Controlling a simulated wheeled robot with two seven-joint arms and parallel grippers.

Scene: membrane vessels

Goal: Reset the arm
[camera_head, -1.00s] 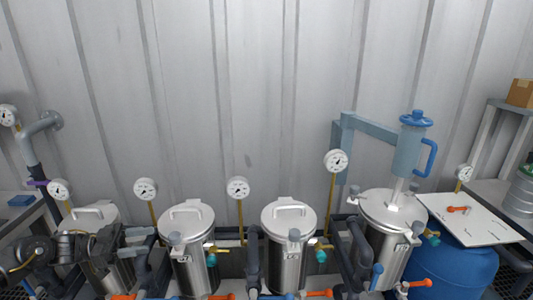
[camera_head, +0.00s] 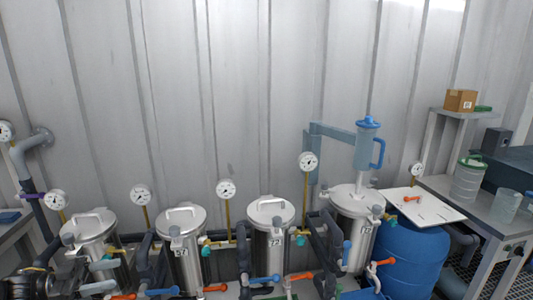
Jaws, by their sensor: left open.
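My left gripper (camera_head: 108,276) is low at the left edge of the head view, its dark arm coming in from the left. Its two grey fingers are apart with nothing between them, in front of the leftmost steel vessel (camera_head: 92,224). I cannot tell whether it touches the vessel. My right arm and gripper are not in view.
More lidded steel vessels (camera_head: 181,219) stand in a row to the right, with gauges (camera_head: 226,189), pipes and coloured valve handles. A blue barrel (camera_head: 408,258) carries a white board (camera_head: 425,210). Shelves at right hold a cardboard box (camera_head: 460,100) and clear containers (camera_head: 505,206).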

